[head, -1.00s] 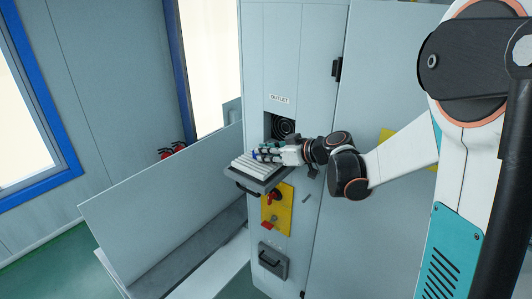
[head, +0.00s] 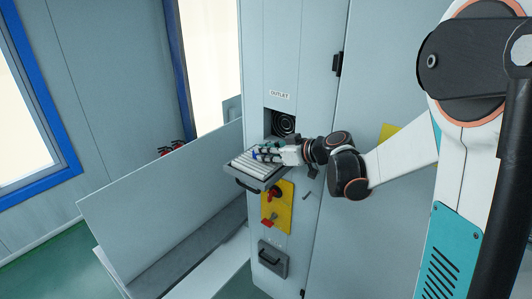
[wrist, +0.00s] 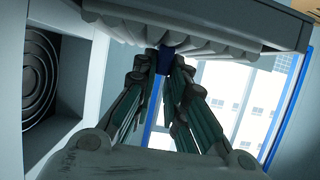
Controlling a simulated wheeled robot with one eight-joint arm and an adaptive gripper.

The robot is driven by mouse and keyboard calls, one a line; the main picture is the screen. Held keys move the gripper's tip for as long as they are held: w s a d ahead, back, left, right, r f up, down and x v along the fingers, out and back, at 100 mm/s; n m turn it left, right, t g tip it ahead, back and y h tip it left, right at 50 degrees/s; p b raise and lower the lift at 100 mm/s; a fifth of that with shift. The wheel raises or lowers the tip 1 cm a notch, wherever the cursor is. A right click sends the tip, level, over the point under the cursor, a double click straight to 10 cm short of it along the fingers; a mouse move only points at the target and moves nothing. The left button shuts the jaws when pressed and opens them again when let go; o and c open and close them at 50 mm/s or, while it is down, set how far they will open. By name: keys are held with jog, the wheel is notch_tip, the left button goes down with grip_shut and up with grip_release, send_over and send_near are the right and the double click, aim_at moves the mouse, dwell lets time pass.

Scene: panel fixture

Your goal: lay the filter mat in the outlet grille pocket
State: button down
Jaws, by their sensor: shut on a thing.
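The filter mat (head: 250,167) is a white pleated pad with a blue tab. It lies flat within the rim of the folded-down outlet grille (head: 264,184), below the OUTLET label. My gripper (head: 260,155) reaches in from the right over the mat and is shut on its blue tab. In the wrist view my gripper (wrist: 164,60) pinches the tab, and the mat's pleats (wrist: 205,42) run along the grille (wrist: 235,14). My fingers hide part of the mat; whether it rests fully on the pocket floor cannot be told.
The fan opening (head: 284,124) is behind the grille. A yellow plate with a red switch (head: 275,194) and a closed lower cover with a handle (head: 272,261) are below. A grey panel (head: 165,190) stands at left.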

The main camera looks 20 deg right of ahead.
jog(key=shift+f+b, duration=0.45)
jog(key=shift+f, duration=0.1)
jog(key=c, duration=1.5)
grip_release()
jog(key=shift+c, duration=0.2)
